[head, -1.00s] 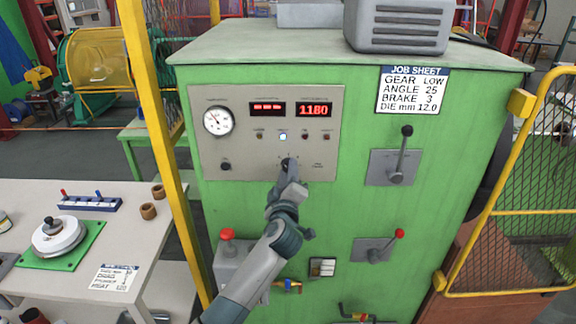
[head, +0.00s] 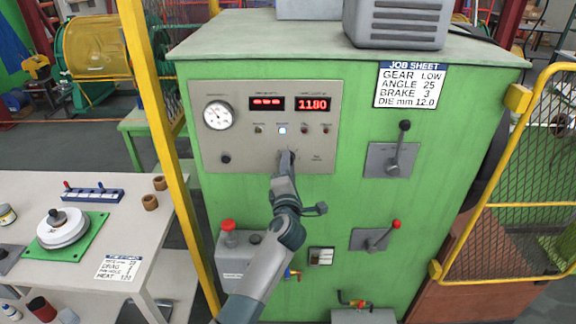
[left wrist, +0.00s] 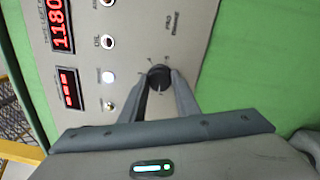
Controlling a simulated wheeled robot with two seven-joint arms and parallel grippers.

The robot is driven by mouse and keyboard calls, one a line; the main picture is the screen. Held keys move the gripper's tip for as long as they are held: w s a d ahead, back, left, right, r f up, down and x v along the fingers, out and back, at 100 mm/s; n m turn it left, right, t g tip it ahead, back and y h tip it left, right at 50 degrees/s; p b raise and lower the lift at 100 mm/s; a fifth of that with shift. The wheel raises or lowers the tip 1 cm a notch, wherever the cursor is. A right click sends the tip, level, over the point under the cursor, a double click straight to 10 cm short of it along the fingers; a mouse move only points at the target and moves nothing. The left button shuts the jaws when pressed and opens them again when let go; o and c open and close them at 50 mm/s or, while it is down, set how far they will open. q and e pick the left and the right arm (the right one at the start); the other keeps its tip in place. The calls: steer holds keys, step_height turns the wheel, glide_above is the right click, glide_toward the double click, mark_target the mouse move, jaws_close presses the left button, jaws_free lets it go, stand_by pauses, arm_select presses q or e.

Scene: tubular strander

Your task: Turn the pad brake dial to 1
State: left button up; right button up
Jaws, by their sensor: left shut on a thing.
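The control panel (head: 318,129) is on the front of the green machine cabinet. The pad brake dial (left wrist: 159,78) is a black round knob with small marks around it; its number setting is too small to read. My left gripper (head: 287,157) is at the dial, and in the left wrist view its two fingers (left wrist: 165,85) are shut on the dial from both sides. In the head view the gripper hides most of the dial. The right gripper is not in view.
The panel has a gauge (head: 218,115), a display reading 1180 (head: 313,104) and a second knob (head: 225,159). A job sheet (head: 411,85) says brake 3. Levers (head: 398,150) stand to the right. A yellow post (head: 165,140) rises left of the cabinet.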

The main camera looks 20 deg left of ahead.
arm_select(q)
steer(key=shift+n, duration=0.6)
steer(key=o, duration=1)
steer(key=shift+o, duration=0.2)
steer(key=b+v, duration=0.5)
steer(key=v, duration=1.2)
steer(key=shift+s, duration=0.2)
